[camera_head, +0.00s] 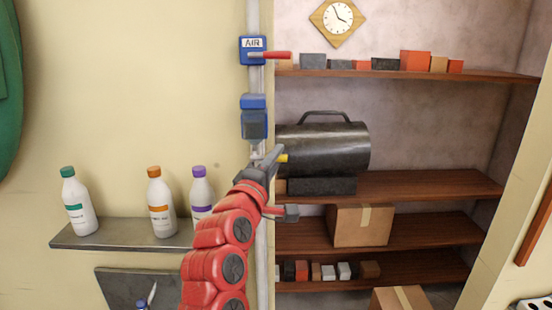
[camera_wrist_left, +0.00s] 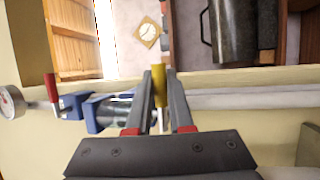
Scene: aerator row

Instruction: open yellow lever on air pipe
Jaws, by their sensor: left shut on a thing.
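The air pipe (camera_head: 254,16) runs vertically up the wall's edge in the head view. It lies across the wrist view as a pale tube (camera_wrist_left: 250,100). The lever's base and valve body are mostly hidden behind the gripper. My right gripper is not in view.
Above on the pipe are a blue AIR valve (camera_head: 250,50) with a red lever (camera_head: 270,55) and a blue filter unit (camera_head: 254,122). A black cylindrical heater (camera_head: 330,149) stands on shelves close to the right. Bottles (camera_head: 160,205) stand on a ledge (camera_head: 110,236) at left.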

